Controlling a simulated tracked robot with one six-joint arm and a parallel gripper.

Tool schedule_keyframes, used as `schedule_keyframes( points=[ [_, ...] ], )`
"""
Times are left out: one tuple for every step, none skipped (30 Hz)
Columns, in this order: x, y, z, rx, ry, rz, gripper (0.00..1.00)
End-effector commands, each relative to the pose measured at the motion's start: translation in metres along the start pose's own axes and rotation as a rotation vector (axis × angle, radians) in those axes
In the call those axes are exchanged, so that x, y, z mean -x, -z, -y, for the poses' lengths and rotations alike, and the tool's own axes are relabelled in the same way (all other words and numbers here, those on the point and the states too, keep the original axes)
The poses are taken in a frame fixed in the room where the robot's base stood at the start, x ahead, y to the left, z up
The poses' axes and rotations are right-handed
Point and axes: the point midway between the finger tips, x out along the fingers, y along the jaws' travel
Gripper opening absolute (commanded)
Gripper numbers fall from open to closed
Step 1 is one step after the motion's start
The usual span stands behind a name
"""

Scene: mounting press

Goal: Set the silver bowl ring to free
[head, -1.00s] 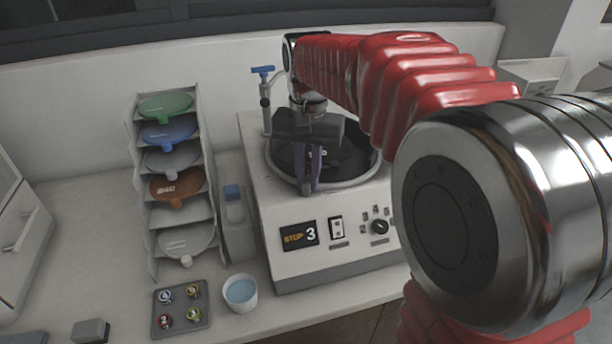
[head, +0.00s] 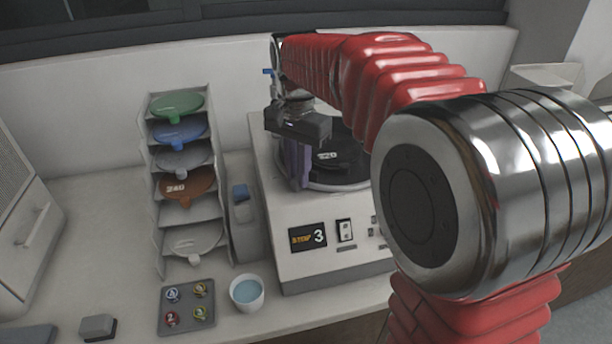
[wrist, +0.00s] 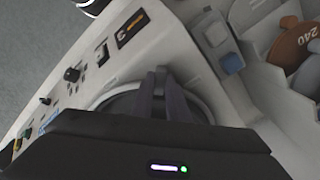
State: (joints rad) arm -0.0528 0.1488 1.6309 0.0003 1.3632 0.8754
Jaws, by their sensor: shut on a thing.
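The silver bowl ring (head: 338,187) runs around the dark round bowl on top of the white machine in the head view. Its rim also shows in the wrist view (wrist: 208,104). My gripper (head: 297,184) points down at the front left of the ring, with its fingers shut on the ring's edge. In the wrist view my gripper (wrist: 160,78) reaches over the rim. A dark disc (head: 340,155) lies inside the bowl.
A cup (head: 247,293) and a small tray (head: 187,328) sit in front.

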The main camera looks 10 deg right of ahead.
Motion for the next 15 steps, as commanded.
schedule_keyframes(
  points=[
    [0.000,0.001,0.006,-0.025,0.001,-0.001,0.00],
    [0.000,0.001,0.009,-0.044,0.002,-0.002,0.00],
    [0.001,0.001,0.012,-0.066,0.002,-0.002,0.00],
    [0.001,0.001,0.015,-0.081,0.002,-0.002,0.00],
    [0.000,0.001,0.017,-0.097,0.002,-0.002,0.00],
    [0.000,0.002,0.020,-0.114,0.002,-0.002,0.00],
    [0.000,0.002,0.022,-0.125,0.003,-0.003,0.00],
    [0.001,0.002,0.023,-0.134,0.003,-0.003,0.00],
    [0.001,0.002,0.024,-0.144,0.003,-0.003,0.00],
    [0.001,0.002,0.025,-0.149,0.003,-0.003,0.00],
    [0.001,0.002,0.025,-0.152,0.004,-0.003,0.00],
    [0.001,0.002,0.026,-0.154,0.004,-0.003,0.00],
    [0.001,0.002,0.026,-0.155,0.005,-0.003,0.00],
    [0.001,0.002,0.026,-0.155,0.005,-0.003,0.00],
    [0.001,0.002,0.026,-0.155,0.006,-0.003,0.00]
  ],
)
